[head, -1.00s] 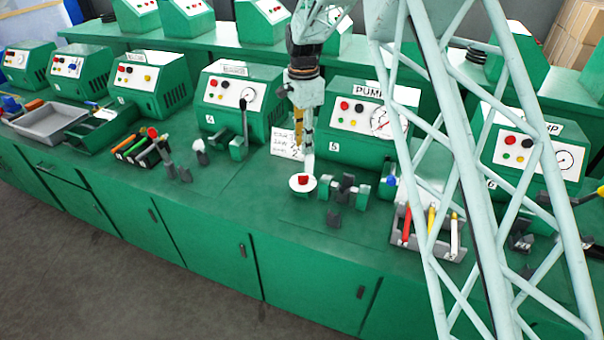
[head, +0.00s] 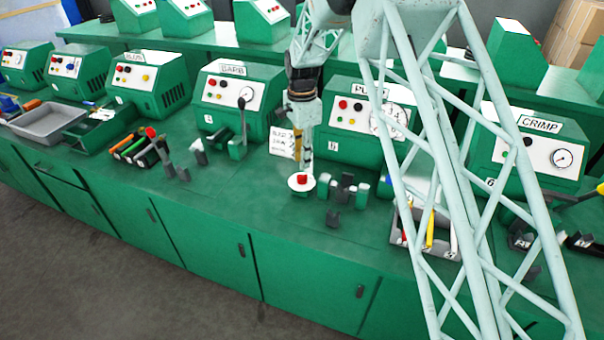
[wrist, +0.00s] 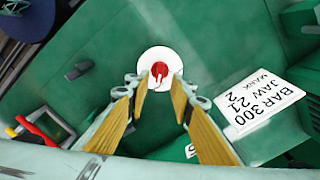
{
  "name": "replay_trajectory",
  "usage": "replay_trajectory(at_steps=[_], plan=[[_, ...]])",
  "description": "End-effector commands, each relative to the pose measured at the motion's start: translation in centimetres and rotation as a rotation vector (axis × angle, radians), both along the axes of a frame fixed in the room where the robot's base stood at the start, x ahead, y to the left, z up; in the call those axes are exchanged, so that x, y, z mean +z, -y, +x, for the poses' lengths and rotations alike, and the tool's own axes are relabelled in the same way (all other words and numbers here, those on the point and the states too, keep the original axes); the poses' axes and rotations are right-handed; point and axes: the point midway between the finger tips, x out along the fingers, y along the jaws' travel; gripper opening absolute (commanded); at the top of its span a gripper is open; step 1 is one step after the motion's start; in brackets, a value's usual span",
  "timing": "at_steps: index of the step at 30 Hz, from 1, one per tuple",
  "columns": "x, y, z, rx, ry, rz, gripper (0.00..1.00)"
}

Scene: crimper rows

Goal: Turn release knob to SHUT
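The release knob (head: 302,179) is a small red knob on a round white disc (head: 293,188), on the green bench top in front of machine 5. In the wrist view the red knob (wrist: 160,70) has a pale pointer mark toward its lower left; no OPEN or SHUT lettering is readable on the white disc (wrist: 150,54). My gripper (head: 304,168) points down just above the knob. In the wrist view my gripper (wrist: 159,97) is open, with its two yellowish fingers apart and the knob beyond the gap between their tips. I cannot tell whether they touch it.
A white card (wrist: 263,103) reading BAR 300, JAW 21 stands close by. Dark jaw blocks (head: 346,188) are right of the knob. A grey tray of coloured tools (head: 408,238) is further right. The bench front edge is clear.

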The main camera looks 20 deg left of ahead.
Motion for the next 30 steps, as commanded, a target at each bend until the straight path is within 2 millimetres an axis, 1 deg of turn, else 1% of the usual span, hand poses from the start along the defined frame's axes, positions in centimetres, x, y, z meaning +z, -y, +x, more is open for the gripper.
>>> replay_trajectory(at_steps=[1, 6, 12, 15, 21, 30], plan=[[-0.8, 0.0, -0.1, 0.0, -0.001, -0.001, 0.22], [-3.0, 0.0, 0.0, 0.0, -0.001, -0.001, 0.22], [-5.2, 0.0, 0.0, 0.0, -0.001, -0.001, 0.22], [-6.0, 0.0, 0.0, 0.0, -0.001, -0.001, 0.22], [-6.6, 0.0, 0.0, 0.0, -0.001, -0.001, 0.22], [-6.7, 0.0, 0.0, 0.0, -0.001, -0.001, 0.22]])
